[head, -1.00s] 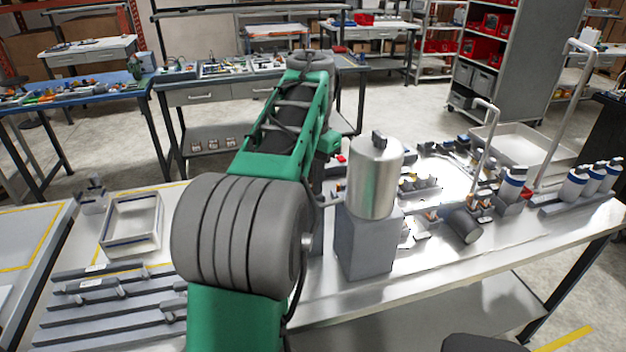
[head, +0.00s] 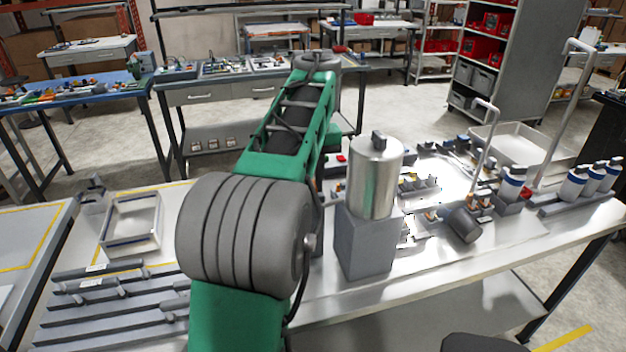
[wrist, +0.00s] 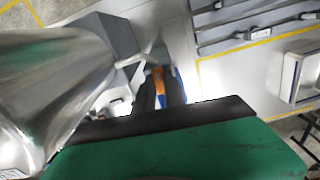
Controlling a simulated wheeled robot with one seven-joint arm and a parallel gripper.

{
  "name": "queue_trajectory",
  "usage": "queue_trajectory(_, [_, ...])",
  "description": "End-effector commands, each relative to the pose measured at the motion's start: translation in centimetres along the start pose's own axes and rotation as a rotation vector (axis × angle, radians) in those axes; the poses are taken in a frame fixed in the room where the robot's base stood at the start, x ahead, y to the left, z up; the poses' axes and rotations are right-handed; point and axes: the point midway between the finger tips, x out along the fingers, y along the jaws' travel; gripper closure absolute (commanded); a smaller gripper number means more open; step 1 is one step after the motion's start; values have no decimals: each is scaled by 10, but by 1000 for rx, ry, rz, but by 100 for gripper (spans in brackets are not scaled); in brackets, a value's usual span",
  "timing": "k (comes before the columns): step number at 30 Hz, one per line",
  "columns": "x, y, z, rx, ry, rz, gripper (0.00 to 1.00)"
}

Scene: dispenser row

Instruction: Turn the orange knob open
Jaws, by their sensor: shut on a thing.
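The orange knob (wrist: 158,78) shows in the wrist view as a small orange lever just beside the dispenser. My gripper (wrist: 160,90) has its two dark fingers on either side of the knob, shut on it. The dispenser is a shiny silver cylinder (head: 375,178) standing upright on a grey block (head: 368,245) in the head view. Its cylinder (wrist: 45,85) fills the left of the wrist view. In the head view my arm hides the knob and my gripper.
A shallow tray (head: 131,225) and grey slotted rails (head: 115,310) lie left of my arm. A dark cylinder (head: 464,225), white bottles (head: 575,183) and tall curved pipes (head: 489,140) stand to the right. The front table edge is mostly clear.

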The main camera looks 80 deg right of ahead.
Motion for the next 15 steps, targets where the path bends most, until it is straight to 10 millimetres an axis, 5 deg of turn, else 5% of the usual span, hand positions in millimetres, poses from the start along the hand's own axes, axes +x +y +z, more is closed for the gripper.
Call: queue_trajectory(15, [0,-1,-1,-104,3,1,100])
